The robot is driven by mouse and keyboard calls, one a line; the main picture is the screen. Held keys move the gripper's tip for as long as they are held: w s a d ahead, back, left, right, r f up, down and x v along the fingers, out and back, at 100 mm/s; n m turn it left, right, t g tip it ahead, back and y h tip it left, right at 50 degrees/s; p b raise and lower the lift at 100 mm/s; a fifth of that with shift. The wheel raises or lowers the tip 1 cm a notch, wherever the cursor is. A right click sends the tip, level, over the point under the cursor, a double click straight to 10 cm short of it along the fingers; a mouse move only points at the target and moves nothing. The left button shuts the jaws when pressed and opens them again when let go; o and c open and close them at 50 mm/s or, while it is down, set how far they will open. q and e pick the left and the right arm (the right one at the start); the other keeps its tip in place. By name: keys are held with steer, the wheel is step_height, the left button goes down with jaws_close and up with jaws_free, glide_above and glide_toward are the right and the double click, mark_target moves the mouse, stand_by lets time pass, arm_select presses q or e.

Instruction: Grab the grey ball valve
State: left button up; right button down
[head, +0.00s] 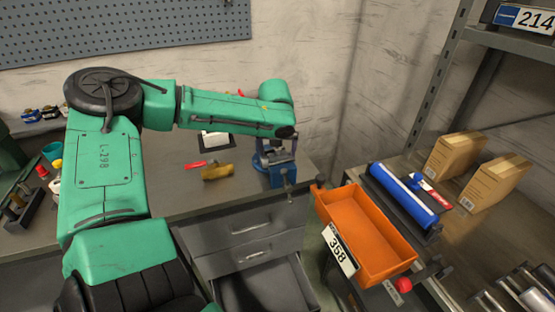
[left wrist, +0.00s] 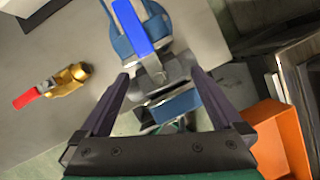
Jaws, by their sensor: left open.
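The grey ball valve (left wrist: 152,78), with a blue lever handle (left wrist: 130,28), shows in the left wrist view at the blue vise (left wrist: 180,104). Whether the vise clamps it I cannot tell. My left gripper (left wrist: 161,75) is open, its two fingers on either side of the grey valve body; contact is not clear. In the head view the left gripper (head: 278,148) is over the blue vise (head: 278,176) at the bench's right end, and the grey valve is hard to make out there. My right gripper is not in view.
A brass valve with a red handle (head: 217,172) lies left of the vise; it also shows in the left wrist view (left wrist: 68,80). An orange bin (head: 365,240) stands right of the bench. A blue roll (head: 404,195) and cardboard boxes (head: 495,180) are farther right.

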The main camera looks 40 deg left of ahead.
arm_select(q)
steer(key=shift+w, duration=0.1)
steer(key=c, duration=1.5)
steer(key=shift+o, duration=0.2)
steer(key=shift+r, duration=0.1)
